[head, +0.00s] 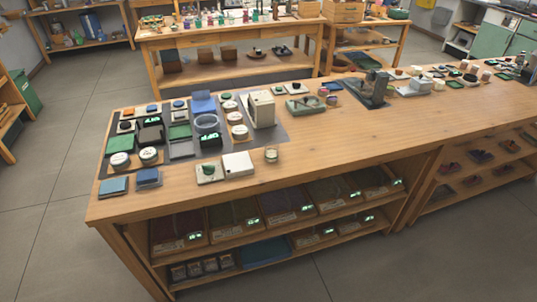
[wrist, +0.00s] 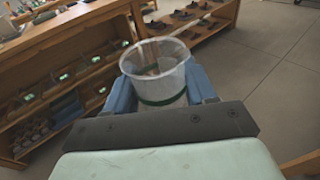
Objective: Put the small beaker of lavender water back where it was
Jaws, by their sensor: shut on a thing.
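The small beaker (wrist: 155,70) is clear, with a green band around it, and shows in the wrist view. My gripper (wrist: 160,95) has its blue fingers on both sides of the beaker and is shut on it. The beaker is in the air, with the floor and wooden shelving beyond it. I look down at its open rim at a slant; what liquid it holds is not clear. My gripper and this beaker do not show in the head view.
In the head view, a long wooden bench (head: 350,145) has a dark mat (head: 285,135) crowded with dishes, blocks and a cream upright device (head: 261,109). A white flat box (head: 238,164) and a small jar (head: 271,155) stand near its front edge. Bare wood lies right of them.

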